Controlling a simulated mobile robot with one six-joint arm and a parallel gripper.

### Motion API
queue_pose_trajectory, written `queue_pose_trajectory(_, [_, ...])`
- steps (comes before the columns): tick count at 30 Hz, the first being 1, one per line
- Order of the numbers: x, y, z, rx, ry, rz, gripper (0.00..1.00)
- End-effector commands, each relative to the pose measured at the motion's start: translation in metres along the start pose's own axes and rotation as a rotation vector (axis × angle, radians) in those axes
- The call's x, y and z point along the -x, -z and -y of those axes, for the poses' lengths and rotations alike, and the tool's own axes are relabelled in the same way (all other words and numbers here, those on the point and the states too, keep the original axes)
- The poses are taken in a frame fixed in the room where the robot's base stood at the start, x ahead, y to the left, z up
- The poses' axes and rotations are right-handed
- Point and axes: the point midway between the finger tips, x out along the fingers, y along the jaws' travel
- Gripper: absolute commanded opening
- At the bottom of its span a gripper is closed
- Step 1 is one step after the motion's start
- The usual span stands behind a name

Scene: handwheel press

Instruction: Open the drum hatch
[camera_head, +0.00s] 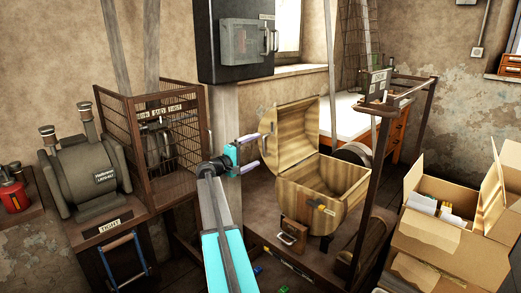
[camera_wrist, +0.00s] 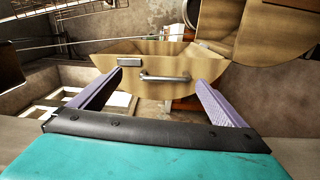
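The wooden drum (camera_head: 310,203) stands right of centre in the head view, with its inside exposed. Its curved hatch (camera_head: 296,122) is swung up, tilted at the drum's far left edge. My gripper (camera_head: 259,150) is to the left of the raised hatch, with its purple fingers spread and nothing between them that I can make out. In the wrist view, a wooden panel with a metal handle (camera_wrist: 165,78) and a small grey plate (camera_wrist: 130,61) lies ahead, between the open fingers. The handle looks apart from both fingers; its exact distance is unclear.
A wire cage (camera_head: 150,135) and a dark machine (camera_head: 92,178) stand to the left. A black cabinet (camera_head: 232,42) hangs above. A dark upright frame (camera_head: 385,150) stands right of the drum, and open cardboard boxes (camera_head: 428,230) sit at the far right.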

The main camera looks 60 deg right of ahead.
Motion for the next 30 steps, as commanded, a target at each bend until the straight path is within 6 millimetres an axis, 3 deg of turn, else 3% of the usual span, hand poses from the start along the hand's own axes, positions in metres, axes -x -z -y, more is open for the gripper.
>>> queue_pose_trajectory(3, [0.021,-0.001,0.0,0.0,0.0,-0.002,0.95])
queue_pose_trajectory(10, [0.045,0.0,0.001,0.0,0.001,-0.001,0.95])
queue_pose_trajectory(30, [0.05,0.0,0.001,0.0,0.001,0.0,0.95])
